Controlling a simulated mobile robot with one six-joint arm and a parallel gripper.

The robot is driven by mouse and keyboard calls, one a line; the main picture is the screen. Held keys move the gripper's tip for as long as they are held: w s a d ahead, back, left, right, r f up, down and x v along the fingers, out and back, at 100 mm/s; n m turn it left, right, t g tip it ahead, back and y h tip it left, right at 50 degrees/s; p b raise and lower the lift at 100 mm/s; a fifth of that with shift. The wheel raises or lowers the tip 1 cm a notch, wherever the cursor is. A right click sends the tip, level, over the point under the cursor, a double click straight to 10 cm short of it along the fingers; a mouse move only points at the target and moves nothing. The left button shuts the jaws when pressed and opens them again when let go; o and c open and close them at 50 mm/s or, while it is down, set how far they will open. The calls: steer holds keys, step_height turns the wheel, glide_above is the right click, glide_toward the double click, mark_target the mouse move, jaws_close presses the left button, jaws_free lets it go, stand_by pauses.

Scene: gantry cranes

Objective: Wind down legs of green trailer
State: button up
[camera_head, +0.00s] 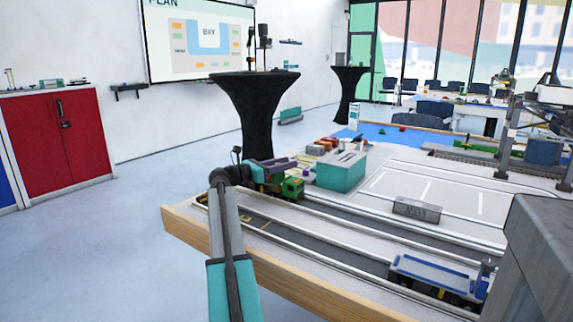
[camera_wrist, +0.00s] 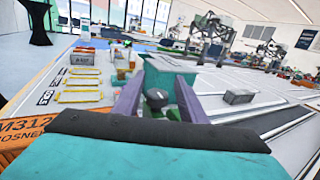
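A small truck with a green cab (camera_head: 292,187) stands on the near lane at the left end of the table. My gripper (camera_head: 268,170) is low over its rear part and hides most of what is behind the cab. In the wrist view the two purple fingers of my gripper (camera_wrist: 157,105) stand apart. A dark round knob (camera_wrist: 157,97) shows between them, with green parts around its base. I cannot tell whether the fingers touch it. I cannot make out the trailer's legs or a clear green trailer.
A teal box-shaped building (camera_head: 342,172) stands just beyond the truck. A blue flatbed truck (camera_head: 436,278) is on the lane at the right. A grey block (camera_head: 417,209) sits on the pale yard. The table's wooden edge (camera_head: 215,248) runs along the near side.

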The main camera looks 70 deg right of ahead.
steer(key=p+v, duration=0.1)
steer(key=v, duration=1.2)
steer(key=shift+p, duration=0.4)
